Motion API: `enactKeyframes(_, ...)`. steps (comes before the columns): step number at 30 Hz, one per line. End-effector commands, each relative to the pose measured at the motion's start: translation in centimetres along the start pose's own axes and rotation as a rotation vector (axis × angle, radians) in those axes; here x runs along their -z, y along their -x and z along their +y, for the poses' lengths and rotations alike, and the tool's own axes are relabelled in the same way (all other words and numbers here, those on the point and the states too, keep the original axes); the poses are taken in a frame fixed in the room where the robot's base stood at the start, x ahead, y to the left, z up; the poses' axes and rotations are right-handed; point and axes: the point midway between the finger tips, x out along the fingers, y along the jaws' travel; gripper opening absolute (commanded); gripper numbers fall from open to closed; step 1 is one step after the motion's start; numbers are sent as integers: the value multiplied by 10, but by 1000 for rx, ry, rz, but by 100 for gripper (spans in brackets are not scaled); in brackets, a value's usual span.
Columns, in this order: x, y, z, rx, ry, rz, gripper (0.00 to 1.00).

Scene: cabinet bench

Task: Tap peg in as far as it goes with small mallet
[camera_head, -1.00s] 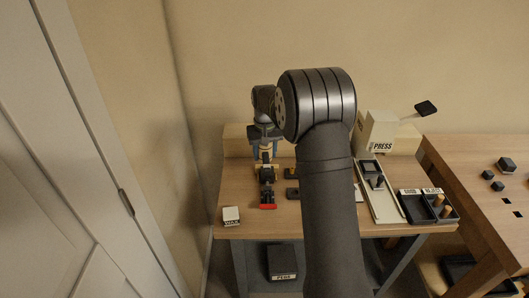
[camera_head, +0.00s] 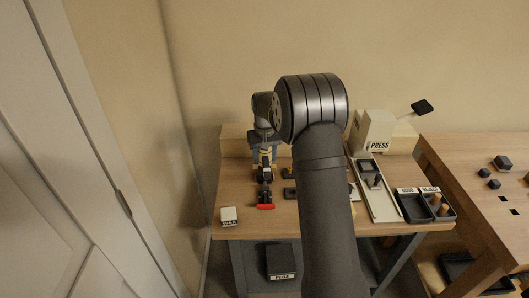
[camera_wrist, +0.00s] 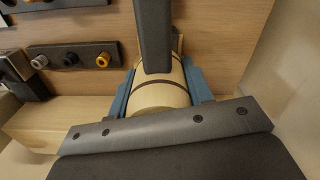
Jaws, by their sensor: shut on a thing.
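My gripper (camera_head: 264,155) is over the left part of the bench. In the wrist view its blue fingers (camera_wrist: 160,78) are shut on a pale wooden barrel-shaped piece (camera_wrist: 160,97) with a dark band, which looks like the small mallet. A dark bar (camera_wrist: 153,35) runs over this piece towards the top of the picture. I cannot pick out the peg or tell whether the mallet touches anything.
A white block (camera_head: 229,216) stands at the bench's front left. A press (camera_head: 375,131), a pale tray (camera_head: 382,205) and dark bins (camera_head: 414,207) are on the right. The wrist view shows a dark rack (camera_wrist: 75,58) with several round parts. A wall is close on the left.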

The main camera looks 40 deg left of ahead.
Motion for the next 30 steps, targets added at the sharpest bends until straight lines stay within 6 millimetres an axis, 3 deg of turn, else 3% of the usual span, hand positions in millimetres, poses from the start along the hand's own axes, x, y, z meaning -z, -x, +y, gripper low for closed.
enactKeyframes(3,0,-10,0,0,0,0,10)
enactKeyframes(12,0,-11,0,0,0,-1,10)
enactKeyframes(21,0,10,0,0,0,0,10)
enactKeyframes(30,0,14,0,0,0,2,10)
